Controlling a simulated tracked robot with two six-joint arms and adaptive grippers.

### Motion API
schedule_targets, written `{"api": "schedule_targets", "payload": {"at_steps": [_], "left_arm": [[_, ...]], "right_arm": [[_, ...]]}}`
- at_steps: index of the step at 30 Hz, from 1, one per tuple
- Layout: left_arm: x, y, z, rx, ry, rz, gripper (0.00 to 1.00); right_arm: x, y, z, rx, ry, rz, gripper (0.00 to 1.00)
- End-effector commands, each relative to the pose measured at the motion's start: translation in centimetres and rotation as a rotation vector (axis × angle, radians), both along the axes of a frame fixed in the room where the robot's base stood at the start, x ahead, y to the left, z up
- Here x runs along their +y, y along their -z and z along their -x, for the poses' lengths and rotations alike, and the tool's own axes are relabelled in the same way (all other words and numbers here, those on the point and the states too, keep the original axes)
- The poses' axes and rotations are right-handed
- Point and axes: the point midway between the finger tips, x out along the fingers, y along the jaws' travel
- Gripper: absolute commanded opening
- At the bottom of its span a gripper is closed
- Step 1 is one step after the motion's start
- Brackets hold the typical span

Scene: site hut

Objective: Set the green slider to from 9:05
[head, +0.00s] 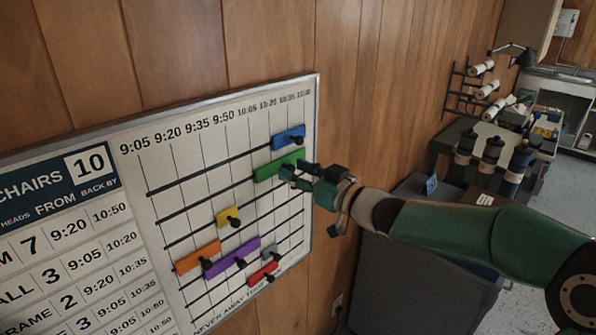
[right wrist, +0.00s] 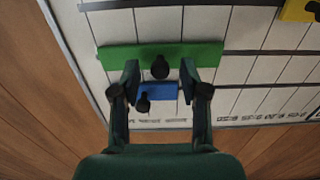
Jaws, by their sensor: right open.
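The green slider (head: 268,172) is a long flat bar with a black knob, on the second track of the wall board, under the right-hand time columns, well right of the 9:05 column. It also shows in the right wrist view (right wrist: 207,54). My right gripper (head: 299,174) is open at the green slider's right part. In the right wrist view its fingertips (right wrist: 160,72) stand either side of the green slider's black knob (right wrist: 160,66), with gaps on both sides. Whether the fingers touch the bar, I cannot tell. My left gripper is not in view.
A blue slider (head: 288,136) sits on the track above, close to the right gripper. Yellow (head: 227,216), orange (head: 197,257), purple (head: 232,259), grey and red (head: 263,274) sliders sit lower. The green track left of the green slider looks clear. A cluttered bench stands at right.

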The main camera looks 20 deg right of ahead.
Motion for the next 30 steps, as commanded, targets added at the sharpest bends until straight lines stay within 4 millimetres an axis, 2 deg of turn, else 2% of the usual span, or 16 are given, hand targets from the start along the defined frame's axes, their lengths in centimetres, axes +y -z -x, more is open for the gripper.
{"api": "schedule_targets", "payload": {"at_steps": [3, 11, 23, 26, 30], "left_arm": [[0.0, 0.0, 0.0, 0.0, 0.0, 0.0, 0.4], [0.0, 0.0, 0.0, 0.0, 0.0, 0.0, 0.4], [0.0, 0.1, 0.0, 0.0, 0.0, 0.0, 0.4], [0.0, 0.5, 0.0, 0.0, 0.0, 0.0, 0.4], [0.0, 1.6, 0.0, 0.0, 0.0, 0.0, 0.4]], "right_arm": [[0.0, 0.0, 0.0, 0.0, 0.0, 0.0, 0.45], [0.0, 0.0, 0.0, 0.0, 0.0, 0.0, 0.01], [0.1, 0.1, 0.0, 0.001, 0.0, -0.001, 0.0], [0.6, 0.2, 0.1, 0.001, -0.001, -0.001, 0.0], [2.4, 0.4, 0.2, 0.001, -0.005, -0.001, 0.0]]}}
